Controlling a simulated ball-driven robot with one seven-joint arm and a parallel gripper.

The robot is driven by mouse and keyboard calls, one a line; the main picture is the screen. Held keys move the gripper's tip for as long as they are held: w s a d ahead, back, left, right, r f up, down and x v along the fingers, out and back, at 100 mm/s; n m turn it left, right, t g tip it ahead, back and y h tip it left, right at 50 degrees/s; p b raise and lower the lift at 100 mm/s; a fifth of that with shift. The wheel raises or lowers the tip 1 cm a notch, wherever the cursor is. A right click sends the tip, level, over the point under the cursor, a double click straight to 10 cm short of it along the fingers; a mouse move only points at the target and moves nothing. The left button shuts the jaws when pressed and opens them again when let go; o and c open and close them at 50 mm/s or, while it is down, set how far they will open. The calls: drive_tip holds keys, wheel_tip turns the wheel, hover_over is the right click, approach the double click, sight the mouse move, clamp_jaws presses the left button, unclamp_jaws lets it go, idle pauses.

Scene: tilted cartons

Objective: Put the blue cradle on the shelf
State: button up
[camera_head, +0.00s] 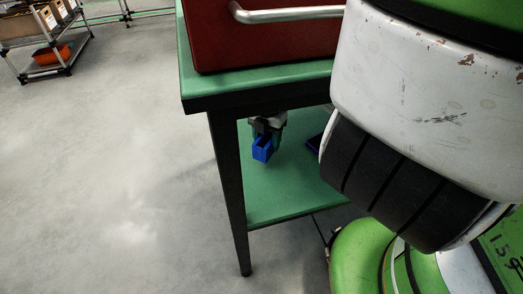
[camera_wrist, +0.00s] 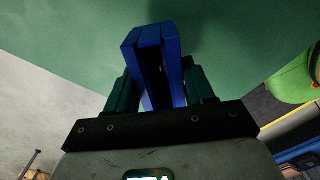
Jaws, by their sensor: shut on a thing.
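The blue cradle (camera_head: 263,148) is a small blue open-topped piece. My gripper (camera_head: 268,130) is shut on it, under the table top and over the green lower shelf (camera_head: 290,190). In the wrist view the blue cradle (camera_wrist: 155,60) sits between the two dark green fingers of my gripper (camera_wrist: 160,90), with the green shelf surface (camera_wrist: 60,35) behind it. I cannot tell whether the cradle touches the shelf.
The table's green top (camera_head: 260,82) with a red box (camera_head: 270,40) on it lies above the gripper. A dark table leg (camera_head: 228,180) stands left of the cradle. A dark item (camera_head: 316,143) lies on the shelf to the right. A cart (camera_head: 45,40) is far left; floor between is clear.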

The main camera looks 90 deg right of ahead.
sight(261, 139)
drive_tip(key=shift+w+a, duration=0.25)
drive_tip(key=shift+w, duration=0.55)
drive_tip(key=shift+f+b, duration=1.15)
drive_tip(key=shift+f, duration=0.6)
drive_tip(key=shift+f, duration=0.15)
drive_tip(key=o, duration=1.1)
drive_tip(key=shift+r+p, duration=1.8)
drive_tip(key=shift+r, duration=2.1)
